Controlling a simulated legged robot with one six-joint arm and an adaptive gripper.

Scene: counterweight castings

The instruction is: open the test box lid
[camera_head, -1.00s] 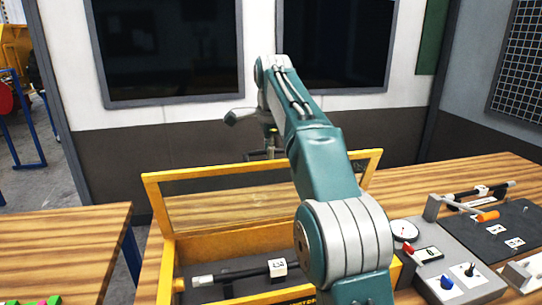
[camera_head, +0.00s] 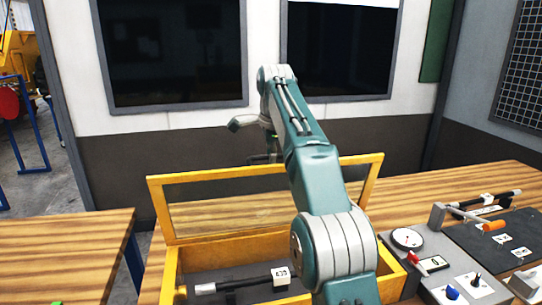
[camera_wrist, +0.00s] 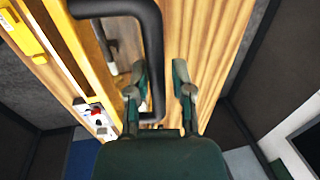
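The test box (camera_head: 168,279) is a yellow-framed box on the wooden bench in the head view. Its lid (camera_head: 215,174), a yellow frame with a clear pane, stands raised at the back of the box. My gripper (camera_head: 262,157) is at the lid's top edge, partly hidden there. In the wrist view, my gripper (camera_wrist: 160,75) has its two fingers apart. A thick black handle (camera_wrist: 155,60) runs between the fingers in the picture, with visible space to the right finger. I cannot tell whether it touches the left finger.
A black rod with a white tag (camera_head: 245,283) lies inside the box. To the right stand a grey panel with a gauge (camera_head: 407,238) and a dark mat (camera_head: 505,240) with tools. Another wooden table (camera_head: 70,245) is at left, beyond a gap. My arm hides part of the box.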

